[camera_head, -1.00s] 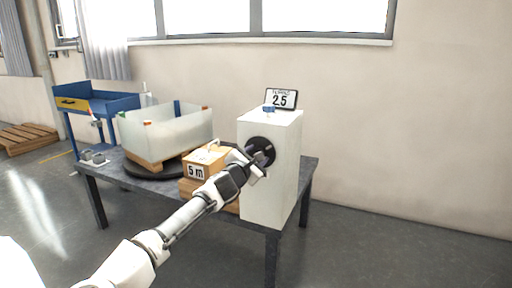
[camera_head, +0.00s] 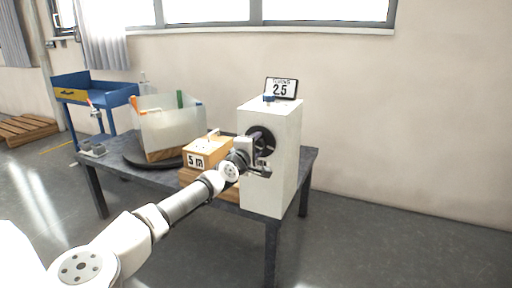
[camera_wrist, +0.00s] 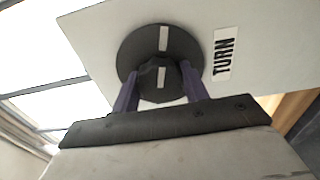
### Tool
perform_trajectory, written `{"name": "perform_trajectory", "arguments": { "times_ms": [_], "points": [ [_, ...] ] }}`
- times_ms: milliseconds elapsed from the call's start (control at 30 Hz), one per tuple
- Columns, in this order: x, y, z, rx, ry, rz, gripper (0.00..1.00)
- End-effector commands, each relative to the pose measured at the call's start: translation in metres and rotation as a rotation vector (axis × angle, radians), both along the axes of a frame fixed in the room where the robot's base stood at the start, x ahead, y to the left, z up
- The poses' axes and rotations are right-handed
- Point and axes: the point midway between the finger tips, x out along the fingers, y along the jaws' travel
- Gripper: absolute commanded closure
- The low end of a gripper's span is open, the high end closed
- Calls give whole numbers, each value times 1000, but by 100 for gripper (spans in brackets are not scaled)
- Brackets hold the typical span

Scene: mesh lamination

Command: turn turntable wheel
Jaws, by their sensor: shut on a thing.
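The black turntable wheel (camera_head: 262,139) is on the front face of a tall white box (camera_head: 268,187) on the table. In the wrist view the wheel (camera_wrist: 140,45) is a dark disc with a white mark, and its knob (camera_wrist: 161,80) has a white stripe. My gripper (camera_head: 257,160) is shut on the knob, one finger on each side. A label reading TURN (camera_wrist: 225,54) is beside the wheel. The dark turntable (camera_head: 135,157) stands on the table at left and carries a translucent bin (camera_head: 168,130) with coloured corners.
A wooden block marked 5 m (camera_head: 206,152) stands between bin and white box. A display reading 25 (camera_head: 281,88) is on top of the box. The grey table (camera_head: 110,168) holds these. A blue cart (camera_head: 95,95) is behind at left; the floor at right is clear.

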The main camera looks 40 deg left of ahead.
Motion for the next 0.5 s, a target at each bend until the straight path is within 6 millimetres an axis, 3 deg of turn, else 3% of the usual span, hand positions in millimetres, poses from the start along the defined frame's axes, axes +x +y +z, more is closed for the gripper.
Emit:
{"name": "perform_trajectory", "arguments": {
  "times_ms": [500],
  "points": [
    [1, -2, -2, 460, 108, -2, 78]
  ]
}}
